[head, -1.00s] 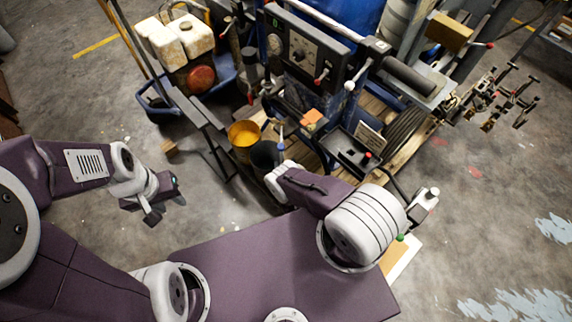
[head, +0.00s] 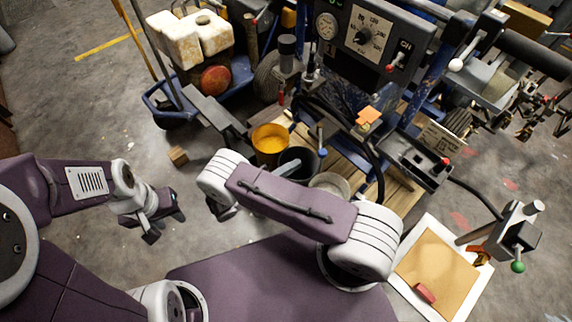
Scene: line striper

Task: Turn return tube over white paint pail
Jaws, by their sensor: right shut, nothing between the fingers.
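A pale pail (head: 331,184), which looks like the white paint pail, stands on the wooden pallet, partly hidden by my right arm. A black pail (head: 298,158) and a yellow paint pail (head: 270,139) stand to its left. A short upright with a blue part (head: 322,151) rises by the black pail; I cannot tell whether it belongs to the return tube. A grey piece (head: 287,168) shows over the black pail just behind my arm. My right gripper (head: 222,207) is shut and empty, left of the pails, mostly hidden by its wrist. My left gripper (head: 163,218) is open and empty over the floor.
The striper's gauge panel (head: 362,35) stands behind the pails. A board with a tan sheet (head: 437,263) and a post with a green knob (head: 517,266) are at the right. A wooden block (head: 178,155) lies on the floor at left. Floor around my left gripper is clear.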

